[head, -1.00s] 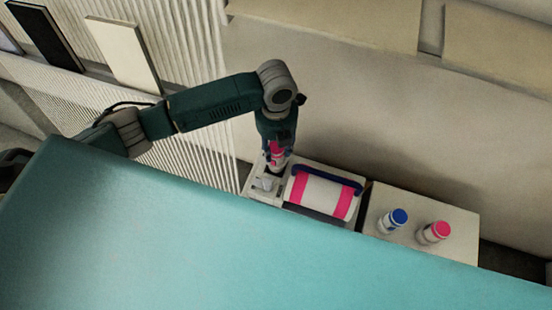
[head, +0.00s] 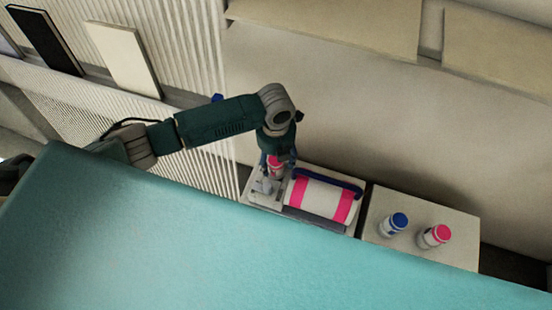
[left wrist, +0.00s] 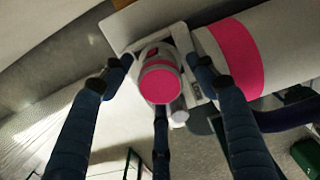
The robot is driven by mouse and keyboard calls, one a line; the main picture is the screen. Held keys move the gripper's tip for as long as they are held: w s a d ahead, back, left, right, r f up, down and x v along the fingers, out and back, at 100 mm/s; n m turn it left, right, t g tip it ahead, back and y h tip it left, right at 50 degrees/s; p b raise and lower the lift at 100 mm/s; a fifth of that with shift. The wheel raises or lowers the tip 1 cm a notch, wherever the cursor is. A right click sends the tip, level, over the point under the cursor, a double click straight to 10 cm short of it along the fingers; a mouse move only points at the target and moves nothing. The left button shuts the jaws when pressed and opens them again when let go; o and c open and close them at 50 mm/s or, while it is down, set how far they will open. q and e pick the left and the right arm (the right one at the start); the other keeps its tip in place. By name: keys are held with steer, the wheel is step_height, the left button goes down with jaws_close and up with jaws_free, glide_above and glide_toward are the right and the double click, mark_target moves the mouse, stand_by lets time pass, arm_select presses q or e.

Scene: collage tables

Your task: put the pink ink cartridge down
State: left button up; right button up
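The pink ink cartridge (head: 275,168), white with a pink end, is upright at the left part of the roller machine (head: 262,198). In the left wrist view, the cartridge (left wrist: 160,82) has its pink end toward the camera, with a pale bracket of the machine (left wrist: 130,30) around its far end. How deep it sits is hidden. My left gripper (head: 277,160) is around the cartridge. In the left wrist view, the fingers of this gripper (left wrist: 160,68) are spread, with gaps on both sides of the cartridge. My right gripper is not in view.
The machine's white roller with pink bands (head: 318,197) and dark blue bar (head: 328,176) lie close right of the gripper. A blue-capped bottle (head: 394,223) and a pink-capped bottle (head: 434,236) stand on a pale box (head: 455,216). A teal surface (head: 240,250) fills the foreground.

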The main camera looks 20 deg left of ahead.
arm_select(q)
steer(key=shift+r, duration=0.15)
steer(key=shift+w+r, duration=0.1)
steer(key=shift+r, duration=0.25)
step_height(320, 180, up, 11)
steer(key=shift+r, duration=0.15)
stand_by(0.4)
